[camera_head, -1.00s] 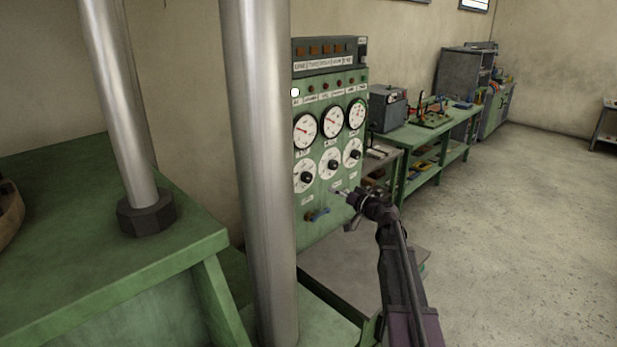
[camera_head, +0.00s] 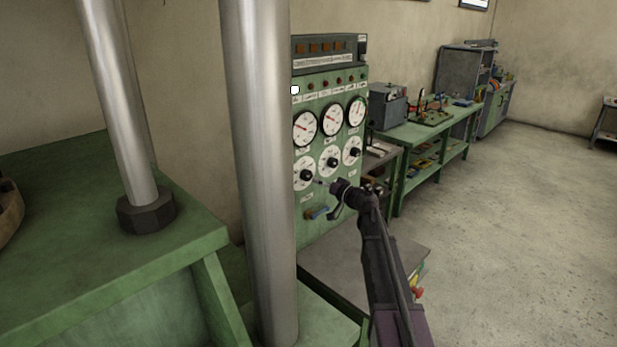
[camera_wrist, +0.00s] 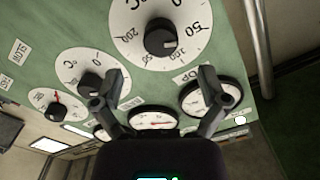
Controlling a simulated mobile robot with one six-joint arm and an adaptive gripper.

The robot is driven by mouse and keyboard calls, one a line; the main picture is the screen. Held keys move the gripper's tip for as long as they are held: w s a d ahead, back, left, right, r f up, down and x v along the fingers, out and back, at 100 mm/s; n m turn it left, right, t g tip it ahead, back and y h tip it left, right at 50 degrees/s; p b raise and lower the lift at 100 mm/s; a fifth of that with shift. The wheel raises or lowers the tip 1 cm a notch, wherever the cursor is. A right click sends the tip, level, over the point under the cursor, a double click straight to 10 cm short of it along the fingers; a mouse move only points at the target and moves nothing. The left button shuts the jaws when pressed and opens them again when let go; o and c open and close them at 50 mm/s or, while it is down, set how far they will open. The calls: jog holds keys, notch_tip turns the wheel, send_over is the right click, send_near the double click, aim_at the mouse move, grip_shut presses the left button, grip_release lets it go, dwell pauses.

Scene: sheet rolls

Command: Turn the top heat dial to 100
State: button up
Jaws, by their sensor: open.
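The green control panel (camera_head: 322,207) carries a row of white heat dials with black knobs: left dial (camera_head: 298,183), middle dial (camera_head: 325,168) and right dial (camera_head: 350,158). My gripper (camera_head: 322,184) is open and empty, just right of and below the left dial's knob. In the wrist view, upside down, the nearest dial (camera_wrist: 130,50) and its black knob (camera_wrist: 160,38) lie beyond the open fingers (camera_wrist: 162,78), apart from them. Its scale reads 0, 50, 100, 200; the knob's exact setting is unclear.
A steel column (camera_head: 262,170) stands close on the left. A grey-topped table (camera_head: 345,262) lies under my arm. Open floor (camera_head: 500,210) is at the right.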

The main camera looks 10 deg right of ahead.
aim_at(310, 176)
jog(key=shift+x, duration=3.45)
jog(key=c, duration=1.1)
jog(key=shift+d, duration=0.2)
jog(key=shift+c, duration=0.2)
jog(key=shift+a, duration=0.15)
